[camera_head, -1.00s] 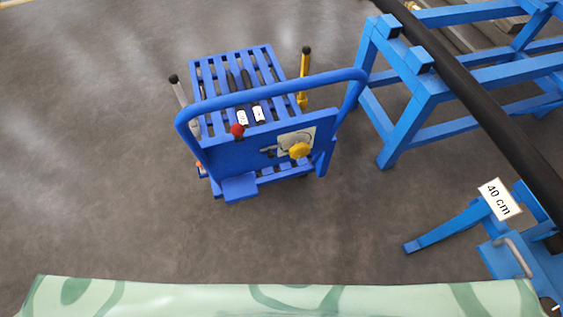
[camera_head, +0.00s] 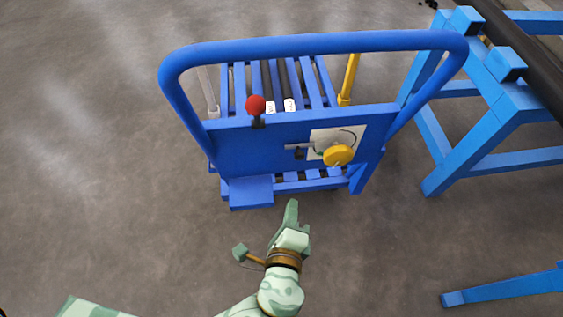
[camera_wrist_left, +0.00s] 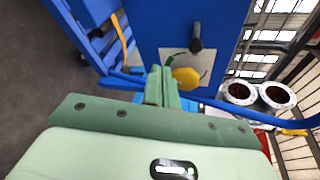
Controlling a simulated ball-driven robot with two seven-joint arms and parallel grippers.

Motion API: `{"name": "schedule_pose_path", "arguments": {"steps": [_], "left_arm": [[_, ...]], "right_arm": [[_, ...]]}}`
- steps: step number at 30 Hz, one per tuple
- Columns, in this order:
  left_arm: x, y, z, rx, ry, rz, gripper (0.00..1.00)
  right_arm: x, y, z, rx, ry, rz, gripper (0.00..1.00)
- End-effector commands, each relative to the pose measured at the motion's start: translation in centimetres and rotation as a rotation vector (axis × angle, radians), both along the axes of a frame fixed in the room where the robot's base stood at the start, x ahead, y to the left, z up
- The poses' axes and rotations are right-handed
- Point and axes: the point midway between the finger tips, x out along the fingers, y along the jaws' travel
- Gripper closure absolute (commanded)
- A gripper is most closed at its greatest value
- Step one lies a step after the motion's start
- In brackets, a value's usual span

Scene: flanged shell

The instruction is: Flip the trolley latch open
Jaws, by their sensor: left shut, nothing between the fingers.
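The blue trolley (camera_head: 240,150) stands ahead of me with its push handle toward me. Its upright panel carries a red ball on a dark stem (camera_head: 256,106), a small grey bar with a dark knob (camera_head: 298,152), and a yellow knob (camera_head: 338,155) on a pale plate. I cannot tell for sure which of these is the latch. My left gripper (camera_head: 291,212) is shut and empty, below and in front of the panel. In the left wrist view its fingers (camera_wrist_left: 160,85) are together, pointing at the panel, with the yellow knob (camera_wrist_left: 185,78) and dark knob (camera_wrist_left: 195,38) beyond them.
A blue rack (camera_head: 480,120) with a dark bar stands to the right of the trolley. A blue foot (camera_head: 505,287) lies at the lower right. Grey floor to the left is clear. Two white-rimmed cylinders (camera_wrist_left: 277,97) show in the left wrist view.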

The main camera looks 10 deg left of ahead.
Motion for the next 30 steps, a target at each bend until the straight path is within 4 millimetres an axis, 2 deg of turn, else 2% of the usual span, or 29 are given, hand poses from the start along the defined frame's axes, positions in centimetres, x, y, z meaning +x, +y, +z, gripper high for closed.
{"name": "schedule_pose_path", "arguments": {"steps": [1,3,5,17,23,30], "left_arm": [[0.4,-0.9,1.5,0.021,-0.056,-0.024,1.00],[0.6,-1.8,3.1,0.043,-0.111,-0.043,1.00],[0.7,-2.1,3.7,0.053,-0.134,-0.051,1.00],[1.1,-2.2,3.7,0.055,-0.138,-0.052,1.00],[3.6,-2.2,3.1,0.054,-0.137,-0.052,1.00],[7.2,-2.1,2.5,0.056,-0.135,-0.052,1.00]], "right_arm": [[-0.1,0.0,-0.1,-0.001,0.002,0.001,0.64],[-0.1,0.0,-0.1,-0.001,0.003,0.001,0.64],[-0.1,-0.1,-0.1,-0.001,0.003,0.001,0.64],[0.2,0.0,-0.2,0.000,0.001,0.005,0.64],[3.0,0.3,-0.4,-0.007,-0.017,0.043,0.64],[8.0,0.8,0.6,-0.027,-0.056,0.106,0.64]]}}
